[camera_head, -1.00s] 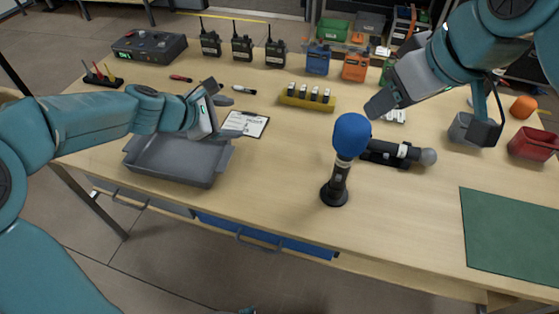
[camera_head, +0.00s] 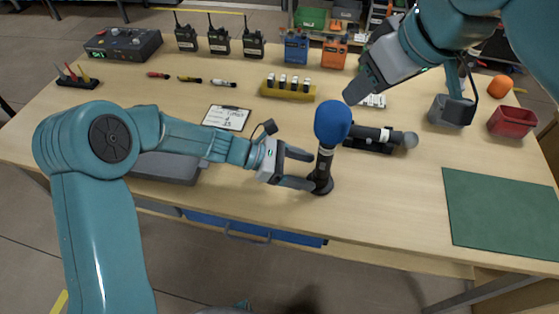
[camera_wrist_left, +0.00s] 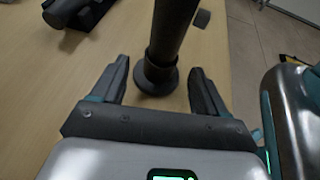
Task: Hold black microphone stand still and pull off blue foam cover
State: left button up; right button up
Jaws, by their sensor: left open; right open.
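The black microphone stand (camera_head: 323,171) stands upright on the table, with the blue foam cover (camera_head: 332,122) on its top. My left gripper (camera_head: 311,169) is open at the stand's lower shaft, with its fingers on the left side of it in the head view. In the left wrist view the stand (camera_wrist_left: 165,40) rises ahead of and between the two open fingers (camera_wrist_left: 160,82), with its round base beyond. My right gripper (camera_head: 358,88) hangs above and to the right of the blue cover, apart from it; its fingertips are hard to make out.
A second microphone (camera_head: 385,135) lies in a black holder just right of the stand. A grey tray (camera_head: 168,168) sits behind my left arm. The table's front edge is close to the stand.

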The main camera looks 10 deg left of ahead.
aim_at(328, 177)
pick_arm(q)
jog(key=x, duration=0.6)
jog(key=shift+d+f, duration=0.15)
jog(key=shift+d, duration=0.2)
